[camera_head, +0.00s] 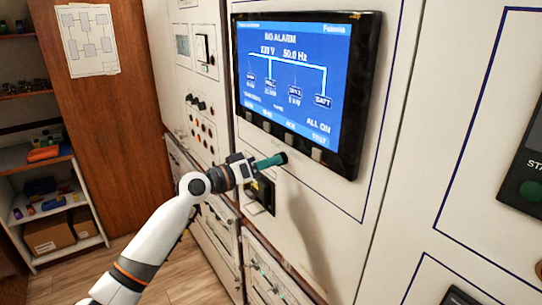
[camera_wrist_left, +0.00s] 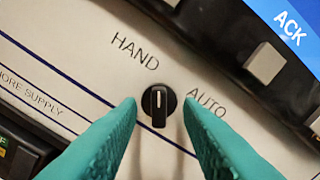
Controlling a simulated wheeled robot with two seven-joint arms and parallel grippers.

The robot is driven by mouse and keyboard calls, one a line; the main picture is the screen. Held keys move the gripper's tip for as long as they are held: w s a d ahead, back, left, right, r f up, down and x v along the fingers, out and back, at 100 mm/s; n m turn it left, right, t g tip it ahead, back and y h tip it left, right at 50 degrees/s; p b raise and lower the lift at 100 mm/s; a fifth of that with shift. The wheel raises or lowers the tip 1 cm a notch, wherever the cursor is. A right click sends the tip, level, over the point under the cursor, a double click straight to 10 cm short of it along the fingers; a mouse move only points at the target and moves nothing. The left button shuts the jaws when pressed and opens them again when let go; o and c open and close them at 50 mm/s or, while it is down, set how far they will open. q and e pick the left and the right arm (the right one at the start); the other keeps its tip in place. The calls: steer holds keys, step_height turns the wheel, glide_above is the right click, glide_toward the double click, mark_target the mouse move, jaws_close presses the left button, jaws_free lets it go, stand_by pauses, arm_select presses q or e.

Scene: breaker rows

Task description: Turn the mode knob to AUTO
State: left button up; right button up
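The mode knob (camera_wrist_left: 159,104) is a small black round knob with a raised bar and a white line, seen in the left wrist view. The line points straight up in that picture, closer to the HAND label (camera_wrist_left: 135,50) than to the AUTO label (camera_wrist_left: 207,103). My left gripper (camera_wrist_left: 160,108) has its two teal fingers apart, one on each side of the knob, with visible gaps. In the head view my left gripper (camera_head: 268,162) is at the panel just below the screen, and its fingers mostly hide the knob area. My right gripper is not in view.
The screen (camera_head: 300,80) reading NO ALARM sits above the gripper, with a row of square buttons (camera_head: 290,138) under it. A black device (camera_head: 261,193) is on the panel just below the gripper. Shelves (camera_head: 45,190) stand at far left.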

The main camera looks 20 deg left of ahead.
arm_select(q)
steer(key=shift+w+d, duration=0.3)
steer(key=shift+w, duration=0.15)
jaws_close()
steer(key=shift+m+b, duration=6.9)
steer(key=shift+b, duration=1.6)
